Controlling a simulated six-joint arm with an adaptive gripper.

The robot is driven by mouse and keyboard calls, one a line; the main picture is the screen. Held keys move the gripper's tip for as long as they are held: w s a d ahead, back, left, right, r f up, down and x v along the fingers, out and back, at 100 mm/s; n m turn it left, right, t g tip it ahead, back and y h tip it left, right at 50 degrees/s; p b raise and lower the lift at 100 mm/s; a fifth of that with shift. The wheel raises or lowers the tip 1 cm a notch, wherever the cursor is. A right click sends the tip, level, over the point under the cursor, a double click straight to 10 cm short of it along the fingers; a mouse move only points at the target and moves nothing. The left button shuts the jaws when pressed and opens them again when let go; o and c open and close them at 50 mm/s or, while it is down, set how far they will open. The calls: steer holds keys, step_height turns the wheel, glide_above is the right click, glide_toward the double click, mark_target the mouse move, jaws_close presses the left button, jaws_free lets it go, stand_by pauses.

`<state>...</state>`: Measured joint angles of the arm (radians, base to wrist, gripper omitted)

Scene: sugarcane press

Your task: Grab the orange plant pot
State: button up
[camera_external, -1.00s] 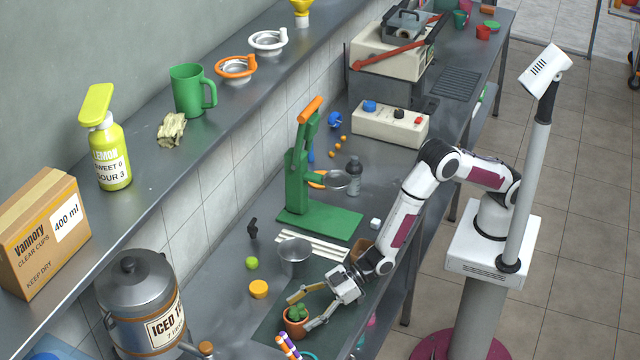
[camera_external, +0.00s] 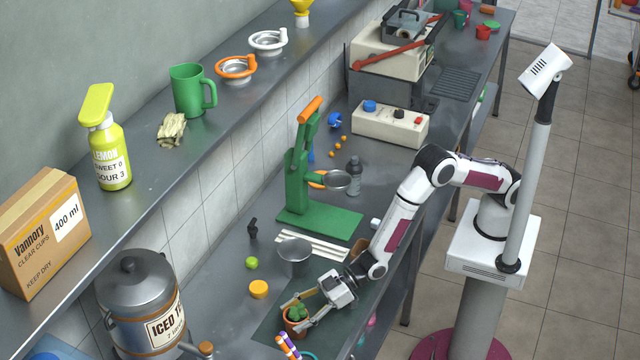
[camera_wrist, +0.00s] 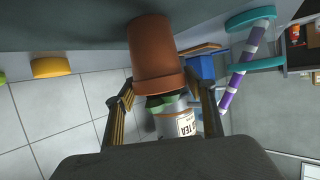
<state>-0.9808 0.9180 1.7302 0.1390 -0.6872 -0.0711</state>
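The orange plant pot (camera_external: 291,327), terracotta-coloured with a small green plant (camera_external: 298,311), stands on the dark mat (camera_external: 268,332) near the front of the bench. In the wrist view the pot (camera_wrist: 157,58) appears upside down, its plant (camera_wrist: 162,102) below the rim. My gripper (camera_external: 297,314) reaches in from the right, with one finger on each side of the pot. In the wrist view my gripper (camera_wrist: 160,88) is open, its fingertips flanking the rim with narrow gaps. I cannot tell whether either finger touches the pot.
A striped purple-and-white object (camera_external: 288,346) stands close in front of the pot. The green press (camera_external: 318,217) is farther back. A large drinks urn (camera_external: 143,300) stands at left.

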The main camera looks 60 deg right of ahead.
steer(key=c, duration=0.7)
steer(key=shift+r, duration=0.15)
steer(key=shift+r, duration=1.55)
steer(key=shift+s+d+r, duration=0.1)
steer(key=shift+s+d, duration=0.1)
steer(key=s+d, duration=0.3)
steer(key=d, duration=0.1)
steer(key=s+d, duration=0.4)
steer(key=d, duration=0.1)
steer(key=s+d, duration=0.4)
steer(key=shift+d, duration=0.25)
